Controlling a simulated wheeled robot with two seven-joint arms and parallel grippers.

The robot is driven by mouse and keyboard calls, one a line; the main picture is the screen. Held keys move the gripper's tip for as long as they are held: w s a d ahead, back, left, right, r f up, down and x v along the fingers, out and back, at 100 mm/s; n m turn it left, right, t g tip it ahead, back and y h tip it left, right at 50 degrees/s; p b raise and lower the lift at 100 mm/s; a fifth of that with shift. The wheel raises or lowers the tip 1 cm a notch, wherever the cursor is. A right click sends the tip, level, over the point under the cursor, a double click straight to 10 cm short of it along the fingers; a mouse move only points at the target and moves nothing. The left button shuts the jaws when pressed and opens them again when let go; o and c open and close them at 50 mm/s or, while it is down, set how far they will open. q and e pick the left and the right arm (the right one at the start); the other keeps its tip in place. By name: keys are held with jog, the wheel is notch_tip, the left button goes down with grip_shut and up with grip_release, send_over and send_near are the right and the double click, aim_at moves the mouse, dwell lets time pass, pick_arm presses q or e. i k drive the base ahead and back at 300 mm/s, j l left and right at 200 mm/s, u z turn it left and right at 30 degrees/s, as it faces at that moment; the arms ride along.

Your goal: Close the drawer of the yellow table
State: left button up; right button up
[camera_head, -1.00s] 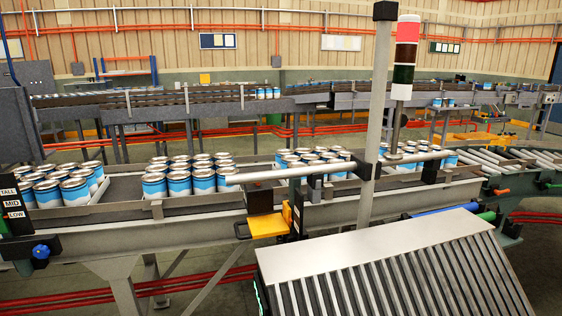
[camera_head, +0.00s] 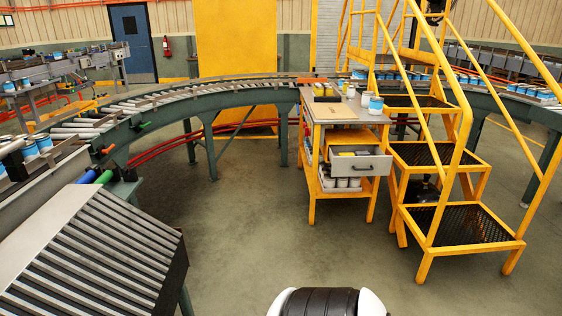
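The yellow table (camera_head: 313,188) stands a little right of centre, with a yellow frame and a grey-brown top. Its grey drawer (camera_head: 362,166) is pulled out toward the front right, with a dark handle on its front and some items inside. A lower shelf (camera_head: 337,188) with several white cups or cans shows beneath the drawer. Neither of my grippers is in view.
Yellow stairs (camera_head: 470,238) with black treads stand just right of the table. A curved roller conveyor (camera_head: 212,95) runs behind it. A slatted chute (camera_head: 95,260) fills the lower left. The grey floor (camera_head: 240,220) in front of the table is clear.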

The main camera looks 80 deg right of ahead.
aim_at(378, 163)
jog(key=z, duration=3)
jog(key=i+l+u, duration=0.15)
jog(key=i, duration=0.4)
jog(key=i+u, duration=0.2)
jog(key=i, duration=0.35)
jog(key=l, duration=0.05)
